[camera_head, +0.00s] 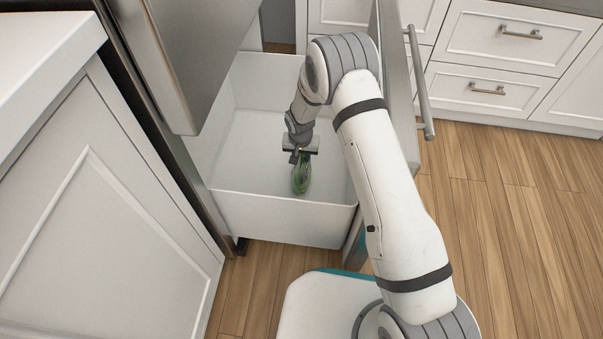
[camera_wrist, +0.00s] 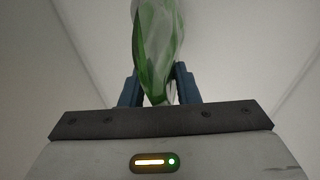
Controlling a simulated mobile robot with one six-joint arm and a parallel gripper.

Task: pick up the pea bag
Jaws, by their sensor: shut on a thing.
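The pea bag (camera_head: 301,177) is a green and whitish bag inside the open white drawer (camera_head: 285,216). It hangs from my gripper (camera_head: 302,153), which points down into the drawer. In the wrist view the bag (camera_wrist: 157,48) sits between the two blue fingers of my gripper (camera_wrist: 160,88), which are shut on its narrow end. The far end of the bag runs out of the top of the wrist view. I cannot tell whether the bag's lower end touches the drawer floor.
The drawer looks otherwise empty, with white walls around my gripper. A white cabinet (camera_head: 85,220) is close on the left. Wooden floor (camera_head: 520,220) lies clear at the right.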

